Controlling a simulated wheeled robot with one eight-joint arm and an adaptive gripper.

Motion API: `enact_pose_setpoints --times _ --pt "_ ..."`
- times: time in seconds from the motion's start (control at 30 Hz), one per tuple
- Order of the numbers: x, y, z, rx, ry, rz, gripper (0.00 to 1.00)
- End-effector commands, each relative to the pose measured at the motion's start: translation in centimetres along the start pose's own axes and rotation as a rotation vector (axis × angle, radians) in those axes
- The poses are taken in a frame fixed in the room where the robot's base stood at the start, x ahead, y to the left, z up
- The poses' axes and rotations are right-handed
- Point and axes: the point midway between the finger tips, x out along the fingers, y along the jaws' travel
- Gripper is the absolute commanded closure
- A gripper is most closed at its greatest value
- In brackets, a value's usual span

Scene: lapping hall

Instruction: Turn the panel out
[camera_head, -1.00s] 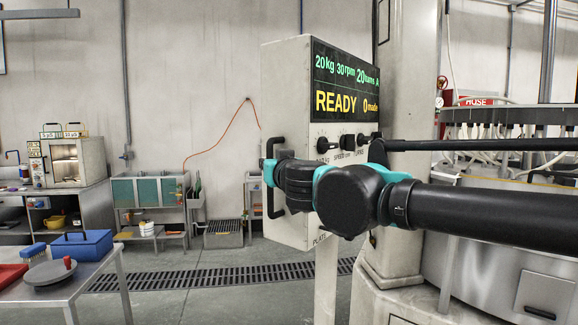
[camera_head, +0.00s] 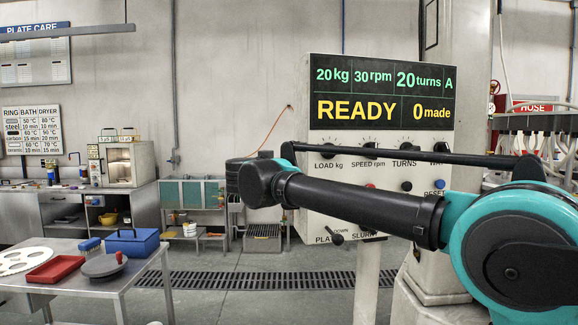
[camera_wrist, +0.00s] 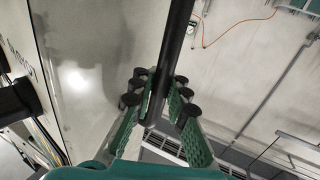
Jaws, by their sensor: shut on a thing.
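The control panel (camera_head: 380,92) is a pale box with a lit display reading READY and 0 made, with knobs and buttons below. In the head view its front faces me almost squarely. My arm crosses in front of its lower half and hides some controls. In the wrist view the panel's pale side (camera_wrist: 75,90) fills the left. My gripper (camera_wrist: 158,95) is shut on a black bar handle (camera_wrist: 178,45) beside that side. In the head view the gripper's fingers and the handle are largely hidden behind my wrist.
A steel table (camera_head: 150,272) at the left front holds a blue box (camera_head: 132,243), a red tray (camera_head: 56,267) and a round plate. A pale column (camera_head: 470,50) stands behind the panel. Hoses hang at the right. The floor between table and panel is open, with a drain grate (camera_head: 215,280).

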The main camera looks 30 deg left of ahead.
Motion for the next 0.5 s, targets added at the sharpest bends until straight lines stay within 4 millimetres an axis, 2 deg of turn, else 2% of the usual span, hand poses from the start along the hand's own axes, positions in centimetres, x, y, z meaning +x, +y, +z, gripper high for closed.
enact_pose_setpoints --times 0.03,0.1,0.5 --pt "0.1 -1.1 -0.1 -0.002 0.003 0.002 1.0" --pt "0.7 -1.4 -0.1 -0.002 0.003 0.024 1.0" --pt "2.3 -2.2 -0.2 -0.002 0.004 0.086 1.0"
